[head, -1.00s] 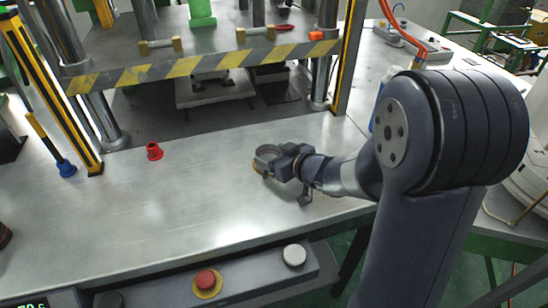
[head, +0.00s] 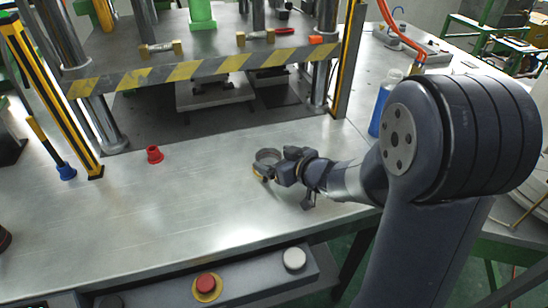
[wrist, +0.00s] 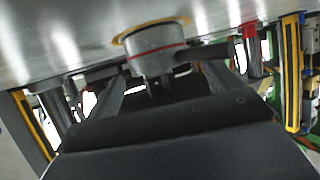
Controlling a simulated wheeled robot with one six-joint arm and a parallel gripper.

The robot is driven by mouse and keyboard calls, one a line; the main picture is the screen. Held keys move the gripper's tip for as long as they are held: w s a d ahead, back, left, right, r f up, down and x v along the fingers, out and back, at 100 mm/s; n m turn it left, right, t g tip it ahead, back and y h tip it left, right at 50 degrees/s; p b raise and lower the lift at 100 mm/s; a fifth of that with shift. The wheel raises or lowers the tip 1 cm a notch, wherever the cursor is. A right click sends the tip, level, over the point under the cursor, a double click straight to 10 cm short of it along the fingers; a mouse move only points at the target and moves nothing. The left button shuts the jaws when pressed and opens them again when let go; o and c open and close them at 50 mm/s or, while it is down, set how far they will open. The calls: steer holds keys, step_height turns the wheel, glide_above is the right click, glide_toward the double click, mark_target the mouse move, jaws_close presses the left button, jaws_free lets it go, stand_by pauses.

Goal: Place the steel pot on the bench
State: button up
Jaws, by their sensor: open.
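In the wrist view the picture is inverted; the pot (wrist: 152,62) shows a red band, a yellowish ring at the bench side and a dark handle to the right. It appears to rest upright on the bench. My gripper (head: 268,172) is low over the bench, right at the pot. Its fingers (wrist: 155,92) stand apart around or just short of the pot's sides. Exact finger contact is hidden.
A press with a striped yellow-black bar (head: 190,70) stands behind. A blue bottle (head: 380,110) is beside my arm. Buttons (head: 207,284) line the front edge. The middle-left bench is clear.

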steer(key=p+v, duration=0.2)
steer(key=v, duration=0.8)
steer(key=shift+r, duration=0.15)
steer(key=shift+s+d+r, duration=0.1)
steer(key=shift+s+d, duration=0.15)
steer(key=shift+s, duration=0.15)
